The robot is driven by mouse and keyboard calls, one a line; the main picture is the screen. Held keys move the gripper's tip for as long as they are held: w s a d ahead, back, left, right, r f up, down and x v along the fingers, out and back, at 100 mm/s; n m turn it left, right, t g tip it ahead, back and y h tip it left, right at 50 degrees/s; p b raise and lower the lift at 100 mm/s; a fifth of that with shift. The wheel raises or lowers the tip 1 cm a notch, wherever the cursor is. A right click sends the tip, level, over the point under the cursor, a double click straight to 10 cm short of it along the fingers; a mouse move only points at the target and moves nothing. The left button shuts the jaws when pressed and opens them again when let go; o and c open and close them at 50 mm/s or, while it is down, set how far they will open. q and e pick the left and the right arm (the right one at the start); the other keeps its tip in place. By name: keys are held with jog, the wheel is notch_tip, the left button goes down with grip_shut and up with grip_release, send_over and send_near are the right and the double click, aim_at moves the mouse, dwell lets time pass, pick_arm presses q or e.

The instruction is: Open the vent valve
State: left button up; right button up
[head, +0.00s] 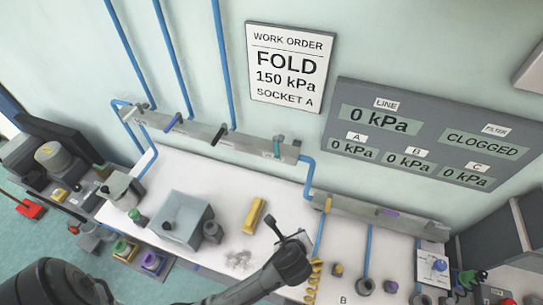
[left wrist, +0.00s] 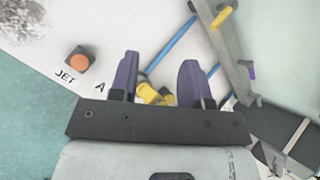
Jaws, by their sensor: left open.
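No valve can be read for certain as the vent valve. The upper wall rail (head: 200,134) carries several levers: a blue one (head: 172,122), a black one (head: 219,134) and a teal one (head: 278,146), whose small label is too blurred to read. The lower rail (head: 365,212) carries a yellow lever (head: 328,204) and a purple one (head: 388,212). These two also show in the left wrist view, yellow (left wrist: 222,17) and purple (left wrist: 251,73). My left gripper (head: 286,229) is open and empty above the bench, below the upper rail and apart from the levers; its two fingers (left wrist: 158,62) are spread. My right gripper is not seen.
A yellow block (head: 254,215) and a grey box (head: 180,220) stand on the white bench (head: 150,180). An orange button (left wrist: 80,61) marked JET lies left. Wall displays read LINE 0 kPa and CLOGGED.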

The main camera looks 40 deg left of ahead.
pick_arm(q)
jog(key=w+a+r+t+y, duration=0.1)
jog(key=a+r+t+y, duration=0.1)
jog(key=a+r+y, duration=0.3)
jog(key=m+t+y, duration=0.2)
jog(key=t+y, duration=0.1)
jog(key=y, duration=0.1)
send_near(278, 155)
jog(key=shift+f+p+x, duration=0.15)
jog(key=shift+p+x, duration=0.45)
jog(key=shift+x, duration=1.95)
jog(key=shift+f+p+x, duration=0.2)
jog(key=shift+p+x, duration=0.35)
jog(key=shift+x, duration=2)
jog(key=shift+c, duration=0.3)
grip_shut()
